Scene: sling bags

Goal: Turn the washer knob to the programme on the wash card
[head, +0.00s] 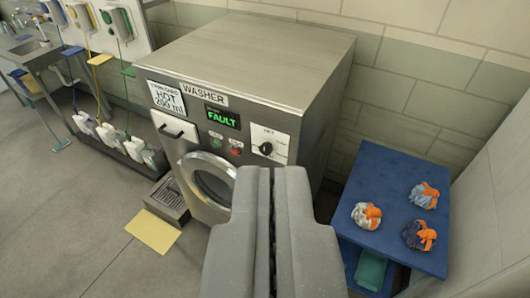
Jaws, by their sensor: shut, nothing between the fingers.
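The washer (262,62) is a grey metal box standing against the wall. Its black knob (266,148) sits on a white dial plate at the right of the front panel. A word at the plate's top looks like HOT; the other marks and the knob's pointer are too small to read. The white wash card (166,99) at the panel's upper left reads HOT, 200 ml. The display (222,117) shows FAULT in green. My gripper (272,174) is shut and empty, its fingertips appearing just below the knob in the picture. It hides part of the washer's lower front.
The round door (209,180) is below the panel, with a detergent drawer (175,128) above left. A blue table (385,179) with 3 orange-tied bundles stands right.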

